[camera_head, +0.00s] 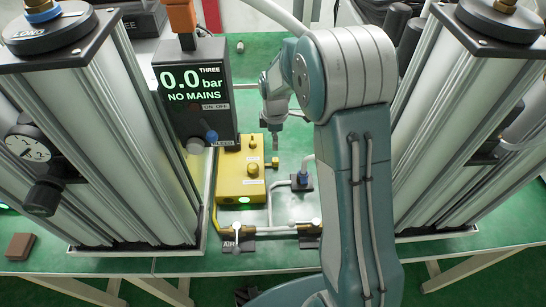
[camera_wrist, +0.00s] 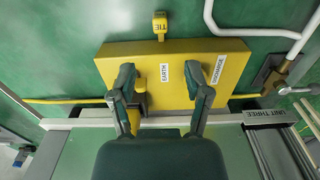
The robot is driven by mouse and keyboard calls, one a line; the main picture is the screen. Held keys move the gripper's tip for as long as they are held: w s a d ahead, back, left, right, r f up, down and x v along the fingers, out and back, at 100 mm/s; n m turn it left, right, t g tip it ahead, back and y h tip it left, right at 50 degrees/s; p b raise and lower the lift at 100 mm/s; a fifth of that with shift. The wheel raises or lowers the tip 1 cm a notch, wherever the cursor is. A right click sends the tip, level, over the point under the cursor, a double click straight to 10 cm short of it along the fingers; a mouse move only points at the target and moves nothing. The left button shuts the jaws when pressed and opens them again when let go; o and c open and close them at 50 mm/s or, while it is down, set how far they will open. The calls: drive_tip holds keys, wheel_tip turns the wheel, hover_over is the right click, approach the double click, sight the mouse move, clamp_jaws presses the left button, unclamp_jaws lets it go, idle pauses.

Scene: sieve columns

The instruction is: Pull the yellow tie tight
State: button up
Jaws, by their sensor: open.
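A small yellow piece marked TIE (camera_wrist: 160,26) sticks out past the far edge of the yellow box (camera_wrist: 185,88) in the wrist view. A small yellow piece beside the box in the head view (camera_head: 275,162) looks like the same tie. The box (camera_head: 232,182) stands on the green bench and carries EARTH and DISCHARGE labels. My gripper (camera_wrist: 162,76) is open over the box, its fingers apart with nothing between the tips. The left finger partly hides a yellow knob (camera_wrist: 140,88). The tie is beyond the fingertips, apart from them. My gripper also shows in the head view (camera_head: 275,140).
A dark display unit (camera_head: 195,95) reading 0.0 bar, NO MAINS stands left of the box. Tall column units (camera_head: 105,130) flank the bench on both sides. A UNIT THREE label (camera_wrist: 265,116) is at right.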

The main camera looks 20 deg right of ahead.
sight(275, 159)
drive_tip(key=shift+d+f, duration=0.15)
drive_tip(key=shift+f, duration=0.55)
wheel_tip(275, 159, down, 10)
drive_tip(key=shift+r, duration=0.2)
clamp_jaws()
